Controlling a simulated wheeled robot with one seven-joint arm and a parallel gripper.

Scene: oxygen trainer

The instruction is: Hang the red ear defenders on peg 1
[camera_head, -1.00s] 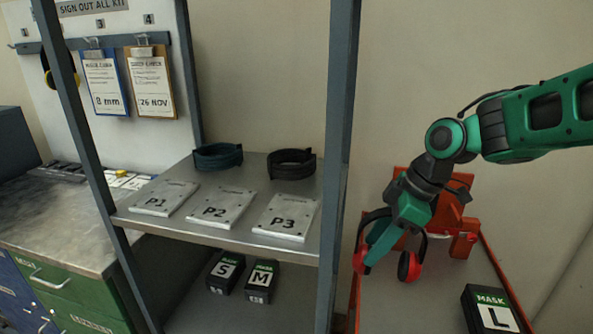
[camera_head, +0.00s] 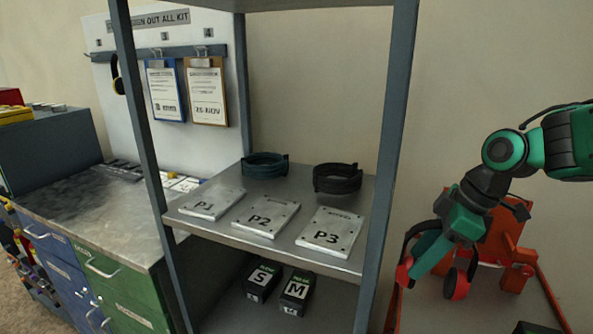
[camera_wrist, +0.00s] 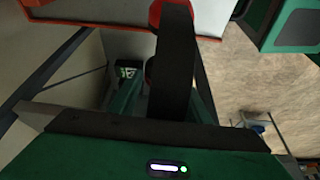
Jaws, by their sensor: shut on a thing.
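The red ear defenders, with a black band and red cups (camera_head: 457,286), are in my gripper (camera_head: 425,265) at the right of the head view. My gripper is shut on them. In the wrist view the black band (camera_wrist: 175,70) runs up between the fingers, with red at its far end. The peg rail (camera_head: 140,54) is on the white board at upper left. The leftmost visible peg label (camera_head: 98,42) is too small to read; nothing is seen hanging directly below it. Yellow-and-black ear defenders (camera_head: 118,75) hang beside it, partly behind a shelf post.
A shelf unit (camera_head: 275,245) with grey posts stands between my gripper and the board. It holds plates, two coiled bands and mask boxes. Clipboards (camera_head: 207,95) hang from the rail. A metal-topped bench (camera_head: 90,220) stands below the board. A red stand (camera_head: 505,245) is behind my gripper.

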